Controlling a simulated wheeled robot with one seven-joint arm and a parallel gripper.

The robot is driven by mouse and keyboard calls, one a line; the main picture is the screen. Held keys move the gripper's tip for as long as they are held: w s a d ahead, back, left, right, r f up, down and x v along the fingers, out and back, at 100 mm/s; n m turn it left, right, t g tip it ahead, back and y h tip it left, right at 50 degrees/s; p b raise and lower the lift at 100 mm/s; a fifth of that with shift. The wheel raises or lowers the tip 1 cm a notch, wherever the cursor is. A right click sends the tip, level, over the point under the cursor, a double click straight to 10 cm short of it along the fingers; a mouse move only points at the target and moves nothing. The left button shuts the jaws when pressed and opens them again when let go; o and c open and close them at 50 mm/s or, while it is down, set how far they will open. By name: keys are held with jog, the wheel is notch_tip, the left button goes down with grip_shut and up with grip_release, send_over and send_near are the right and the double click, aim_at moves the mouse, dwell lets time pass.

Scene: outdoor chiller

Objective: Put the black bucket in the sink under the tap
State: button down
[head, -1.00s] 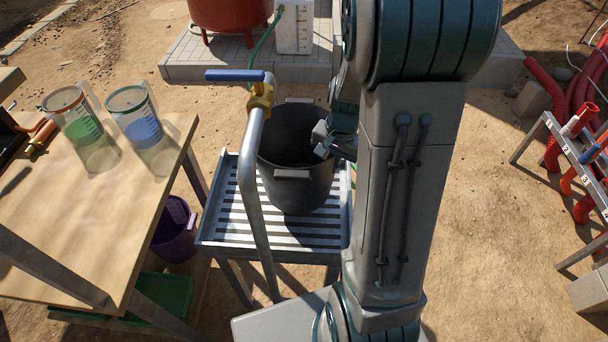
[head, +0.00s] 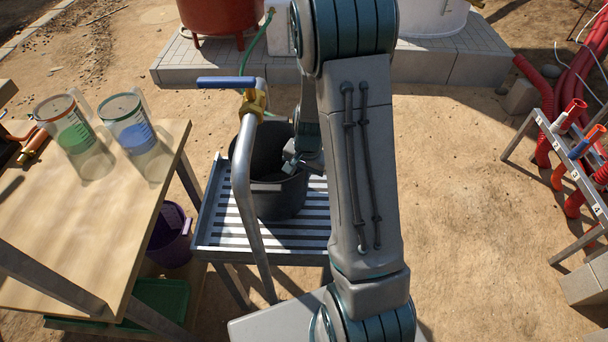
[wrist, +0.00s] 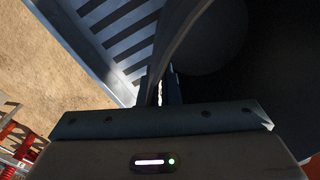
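The black bucket (head: 283,203) is upright over the slatted metal sink (head: 220,253) and appears to rest on its slats. The tap (head: 254,104), brass with a blue lever and a grey pipe, stands in front of it, and its pipe crosses the bucket's left side. My gripper (head: 297,165) is at the bucket's right rim, partly hidden by my arm. In the wrist view, my gripper's fingers (wrist: 159,88) are close together on either side of the bucket wall (wrist: 185,38). The dark bucket interior fills the right of that view.
A wooden table (head: 60,235) with two clear measuring jugs (head: 130,128) stands left. A purple bucket (head: 170,240) and a green tray (head: 160,298) are below. A rack with red and blue pipes (head: 575,140) stands right. Open sand lies between my arm and the rack.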

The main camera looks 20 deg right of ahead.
jog(key=shift+f, duration=0.2)
jog(key=c, duration=1.6)
grip_release()
jog(key=shift+c, duration=0.2)
jog(key=shift+r, duration=0.15)
notch_tip(320, 180, up, 11)
jog(key=s+a+r+n+t, duration=0.1)
jog(key=s+r+n, duration=0.3)
jog(key=s, duration=0.4)
jog(key=s+a+r+n+t, duration=0.1)
jog(key=s+a+r+n, duration=0.3)
jog(key=s+r, duration=0.3)
jog(key=shift+s+a+r+n+h, duration=0.3)
jog(key=shift+s+n, duration=0.2)
jog(key=shift+s, duration=0.7)
